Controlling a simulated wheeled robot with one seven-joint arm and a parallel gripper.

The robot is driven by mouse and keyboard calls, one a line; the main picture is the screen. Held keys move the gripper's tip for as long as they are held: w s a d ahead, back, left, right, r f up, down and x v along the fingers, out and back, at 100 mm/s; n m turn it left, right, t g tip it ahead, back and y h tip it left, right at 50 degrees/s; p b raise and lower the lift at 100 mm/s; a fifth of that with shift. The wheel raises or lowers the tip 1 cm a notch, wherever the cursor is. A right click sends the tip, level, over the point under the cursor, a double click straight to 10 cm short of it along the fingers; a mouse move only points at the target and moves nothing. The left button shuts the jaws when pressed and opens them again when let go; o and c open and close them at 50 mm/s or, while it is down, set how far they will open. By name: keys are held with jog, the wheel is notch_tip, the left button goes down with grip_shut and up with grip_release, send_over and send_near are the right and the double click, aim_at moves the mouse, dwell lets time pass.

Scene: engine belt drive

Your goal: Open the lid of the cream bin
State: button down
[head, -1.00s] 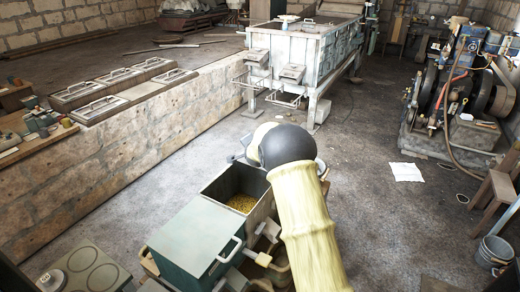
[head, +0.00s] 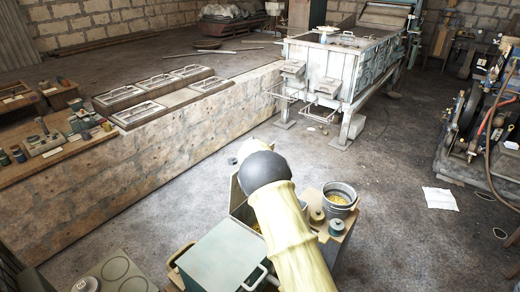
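My pale yellow arm (head: 292,238) with its dark ball joint (head: 264,168) reaches up from the bottom of the head view. My gripper is hidden behind the arm.
A grey bucket of yellow grain (head: 340,196) and small pots (head: 317,215) stand right of my arm. A low stone wall (head: 150,165) with handled covers (head: 148,112) runs along the left. A pale metal machine (head: 335,65) stands behind.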

jog(key=shift+w+r, duration=0.15)
jog(key=shift+w, duration=0.05)
jog(key=shift+a, duration=0.1)
jog(key=c, duration=1.8)
grip_release()
jog(key=shift+w, duration=0.1)
jog(key=o, duration=0.3)
jog(key=shift+d, duration=0.45)
jog(key=shift+o, duration=0.2)
jog(key=shift+s+a, duration=0.2)
jog(key=shift+a, duration=0.4)
jog(key=shift+s+d, duration=0.3)
jog(key=b+v, duration=0.4)
jog(key=v, duration=1.2)
jog(key=shift+s+a+r+b, duration=0.15)
jog(key=shift+s+r+b, duration=0.1)
jog(key=shift+b, duration=0.05)
